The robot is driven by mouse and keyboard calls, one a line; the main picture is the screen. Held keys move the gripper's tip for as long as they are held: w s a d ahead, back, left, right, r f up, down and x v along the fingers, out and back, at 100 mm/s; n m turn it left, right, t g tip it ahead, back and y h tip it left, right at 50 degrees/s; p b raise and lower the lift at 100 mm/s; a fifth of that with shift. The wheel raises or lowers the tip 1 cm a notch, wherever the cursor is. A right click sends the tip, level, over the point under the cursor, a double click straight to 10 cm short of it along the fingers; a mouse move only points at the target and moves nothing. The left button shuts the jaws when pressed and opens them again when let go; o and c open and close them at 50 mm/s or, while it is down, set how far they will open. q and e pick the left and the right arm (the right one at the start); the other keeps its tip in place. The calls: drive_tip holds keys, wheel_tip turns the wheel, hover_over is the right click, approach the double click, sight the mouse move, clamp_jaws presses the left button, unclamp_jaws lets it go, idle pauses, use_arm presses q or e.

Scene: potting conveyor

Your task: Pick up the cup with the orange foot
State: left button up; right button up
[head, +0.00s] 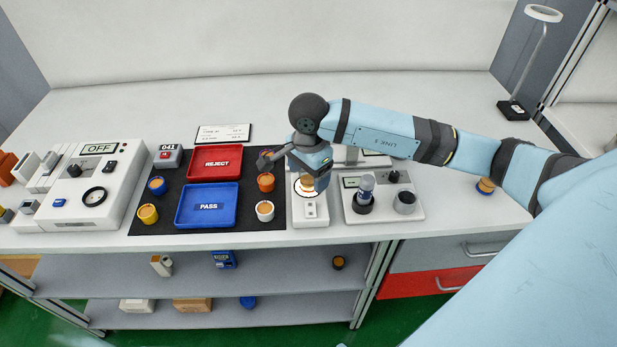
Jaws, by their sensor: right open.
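Several small cups with brown contents stand on the table. An orange cup (266,183) is on the black mat to the right of the trays, and a white cup (265,210) is in front of it. A blue cup (157,186) and a yellow cup (148,213) are left of the trays. Another cup (307,184) sits on the white scale (310,209), partly hidden by my right gripper. I cannot tell for certain which cup has an orange foot. My right gripper (292,164) is open above the scale and the mat's right edge. My left gripper is out of view.
A red REJECT tray (214,167) and a blue PASS tray (207,206) lie on the mat. A device with a bottle (366,190) stands right of the scale. The back of the table is mostly clear.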

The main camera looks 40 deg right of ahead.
drive_tip(key=shift+f, duration=0.7)
drive_tip(key=c, duration=1.1)
drive_tip(key=shift+r, duration=0.1)
